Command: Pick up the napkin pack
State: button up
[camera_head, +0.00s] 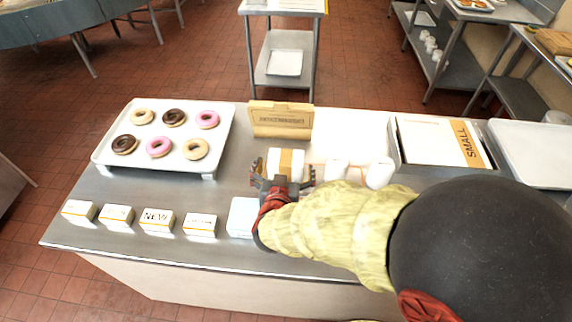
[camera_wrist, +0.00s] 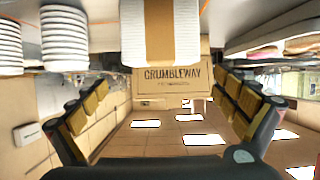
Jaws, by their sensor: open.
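The napkin pack (camera_head: 272,159), a white stack with a tan paper band, sits on the steel counter in the head view. In the wrist view the pack (camera_wrist: 130,40) shows at the top centre, its band facing me. My gripper (camera_head: 284,170) is open, with its fingers spread just on the near side of the pack. In the wrist view the fingers of the gripper (camera_wrist: 163,95) stand wide apart with nothing between them. The pack appears ahead of the fingertips; I cannot tell the exact gap. My wrist and hand hide its near part in the head view.
A brown Crumbleway box (camera_head: 281,119) stands behind the pack. White stacks (camera_head: 380,173) stand close on the right, beside a box marked SMALL (camera_head: 440,143). A donut tray (camera_head: 103,158) is at left.

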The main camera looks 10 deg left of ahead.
aim_at(286, 157)
jog(key=b+x, duration=0.1)
jog(key=x, duration=0.3)
jog(key=b+x, duration=0.1)
jog(key=x, duration=0.2)
jog(key=shift+f+b, duration=0.3)
jog(key=shift+f, duration=0.05)
jog(key=shift+c, duration=0.5)
jog(key=shift+r, duration=0.1)
jog(key=c, duration=1.1)
jog(key=shift+a, duration=0.1)
